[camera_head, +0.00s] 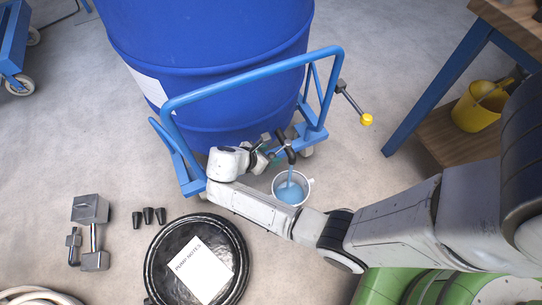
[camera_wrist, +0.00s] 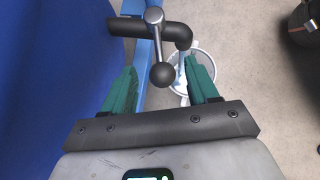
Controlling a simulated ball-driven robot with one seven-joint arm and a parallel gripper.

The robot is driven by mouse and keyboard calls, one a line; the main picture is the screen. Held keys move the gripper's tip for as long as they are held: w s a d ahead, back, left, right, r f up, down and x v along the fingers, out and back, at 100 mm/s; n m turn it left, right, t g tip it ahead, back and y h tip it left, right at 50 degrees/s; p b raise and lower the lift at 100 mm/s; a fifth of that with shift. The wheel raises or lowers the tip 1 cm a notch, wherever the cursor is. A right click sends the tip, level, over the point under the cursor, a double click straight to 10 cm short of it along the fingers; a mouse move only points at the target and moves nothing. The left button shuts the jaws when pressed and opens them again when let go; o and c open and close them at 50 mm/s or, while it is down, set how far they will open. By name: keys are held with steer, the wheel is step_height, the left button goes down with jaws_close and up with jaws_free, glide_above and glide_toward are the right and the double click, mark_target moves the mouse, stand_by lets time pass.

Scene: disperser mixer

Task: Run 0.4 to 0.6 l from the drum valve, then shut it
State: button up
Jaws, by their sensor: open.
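The blue drum (camera_head: 205,60) sits in a blue tubular cradle, with its dark valve (camera_head: 283,142) low at the front. Blue liquid (camera_head: 290,175) runs from the spout into a white jug (camera_head: 276,187) on the floor, and blue liquid covers the jug's inside. The jug also shows in the wrist view (camera_wrist: 206,47), partly behind a finger. The valve's metal lever (camera_wrist: 155,38) points toward my gripper and ends in a dark ball knob (camera_wrist: 163,75). My gripper (camera_wrist: 161,66) is open, its green fingers on either side of the knob, with gaps visible. I cannot read the jug's level.
A round black lid (camera_head: 160,262) with a paper marked "PUMP NOTES" lies at the front. A workbench (camera_head: 440,90) holds a yellow bucket (camera_head: 478,105).

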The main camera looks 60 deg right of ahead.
steer(key=shift+x, duration=1)
jaws_close()
